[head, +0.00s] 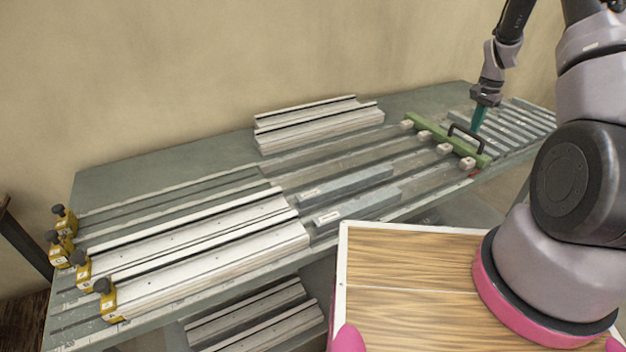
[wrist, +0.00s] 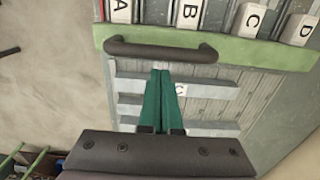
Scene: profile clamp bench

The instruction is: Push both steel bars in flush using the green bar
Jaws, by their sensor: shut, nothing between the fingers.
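The green bar (head: 434,134) lies across the lanes at the bench's right, with a black handle (head: 466,137) and several white blocks on it. In the wrist view the green bar (wrist: 250,52) carries blocks lettered A to D, with the handle (wrist: 160,49) in front. My gripper (head: 476,130) is shut and empty beside the handle; its teal fingertips (wrist: 161,70) point at the handle. I cannot tell whether they touch it. Two grey steel bars, a rear one (head: 350,182) and a front one (head: 360,206), lie left of the green bar, apart from it, by the profiles' right ends.
Long pale profiles (head: 215,250) lie on the bench's left, with yellow clamps (head: 107,300) at their far-left ends. More profiles (head: 320,125) lie at the back. A slatted section (head: 520,122) is right of the green bar. Lanes between green bar and steel bars look clear.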

